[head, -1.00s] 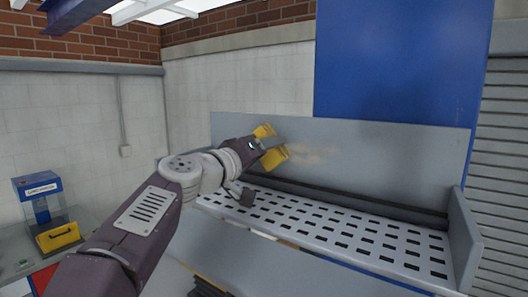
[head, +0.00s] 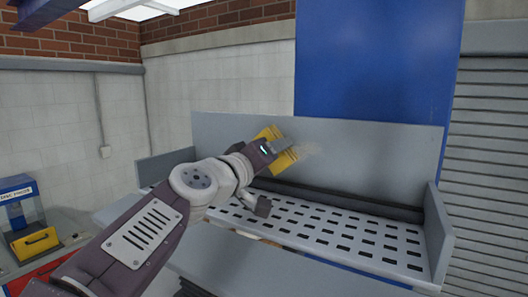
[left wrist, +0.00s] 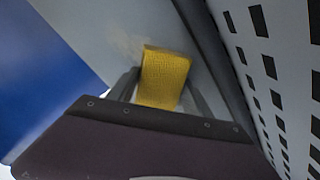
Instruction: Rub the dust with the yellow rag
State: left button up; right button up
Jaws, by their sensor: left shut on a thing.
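The yellow rag (head: 283,160) is in my left gripper (head: 277,147), which is shut on it in front of the grey back panel. In the left wrist view the rag (left wrist: 165,76) stands between the two fingers (left wrist: 163,92), close to the panel; I cannot tell for sure whether it touches. A faint tan patch of dust (head: 308,149) shows on the panel just right of the rag. The dust also shows as a pale smear in the left wrist view (left wrist: 131,46). The rag and gripper hide part of the panel behind them. My right gripper is not in view.
Below the panel (head: 370,150) is a slotted metal shelf (head: 335,236) with side walls (head: 437,235). A dark roller (head: 340,200) runs along its back. A blue column (head: 375,60) stands behind. A blue machine with a yellow drawer (head: 35,243) is at the left.

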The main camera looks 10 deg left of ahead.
aim_at(286, 156)
pick_arm(q)
jog(key=shift+s+d+r+p, duration=0.1)
jog(key=shift+s+d+p, duration=0.1)
jog(key=shift+d+p, duration=0.3)
jog(key=shift+s+d+p, duration=0.2)
jog(key=shift+d+p, duration=0.05)
jog(key=shift+d, duration=0.35)
jog(key=shift+s+d, duration=0.2)
jog(key=shift+d, duration=0.35)
jog(key=shift+s+d+r+p, duration=0.1)
jog(key=shift+s+d+p, duration=0.25)
jog(key=shift+d+p, duration=0.65)
jog(key=shift+s+d+p, duration=0.1)
jog(key=shift+d+p, duration=0.05)
jog(key=shift+p, duration=0.3)
jog(key=shift+s+d+f, duration=0.1)
jog(key=shift+d+f, duration=0.1)
jog(key=shift+d, duration=0.2)
